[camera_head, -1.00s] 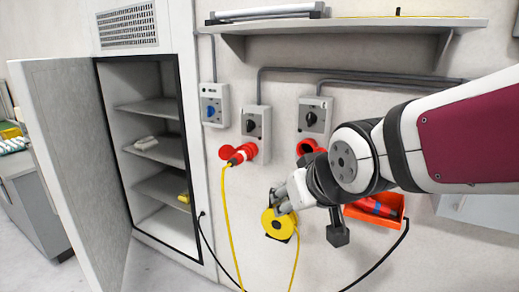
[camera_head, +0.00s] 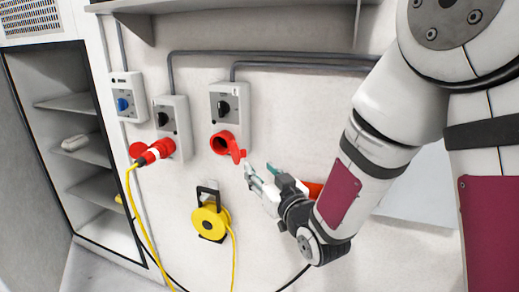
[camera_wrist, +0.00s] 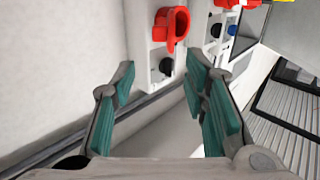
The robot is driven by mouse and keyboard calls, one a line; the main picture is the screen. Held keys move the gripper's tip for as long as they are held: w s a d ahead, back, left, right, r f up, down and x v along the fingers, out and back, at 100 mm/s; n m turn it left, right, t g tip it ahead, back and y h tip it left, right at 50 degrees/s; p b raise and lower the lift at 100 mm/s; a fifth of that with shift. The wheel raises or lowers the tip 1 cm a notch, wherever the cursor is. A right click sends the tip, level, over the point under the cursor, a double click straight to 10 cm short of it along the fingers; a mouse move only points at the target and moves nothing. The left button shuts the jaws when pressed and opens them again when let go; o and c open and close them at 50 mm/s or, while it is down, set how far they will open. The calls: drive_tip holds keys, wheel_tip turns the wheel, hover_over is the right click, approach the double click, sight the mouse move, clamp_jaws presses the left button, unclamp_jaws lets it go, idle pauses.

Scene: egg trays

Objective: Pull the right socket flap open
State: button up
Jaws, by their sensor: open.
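The right socket (camera_head: 221,143) is a red ring with a dark opening, low on a grey switch box (camera_head: 231,104). Its red flap (camera_head: 238,155) stands out from the ring at the lower right, leaving the opening visible. My gripper (camera_head: 259,170) is open and empty, just right of and below the flap, apparently apart from it. In the wrist view the red socket (camera_wrist: 172,28) lies beyond my spread fingers (camera_wrist: 160,75), with nothing between the pads.
The left socket box (camera_head: 172,116) holds a red plug (camera_head: 155,151) with a yellow cable. A yellow cable reel (camera_head: 211,220) hangs below the right socket. A shelf (camera_head: 230,5) runs above.

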sight(243, 150)
drive_tip(key=p+x, duration=0.1)
drive_tip(key=x, duration=1.2)
drive_tip(key=shift+w+a, duration=0.15)
drive_tip(key=shift+w, duration=0.1)
clamp_jaws()
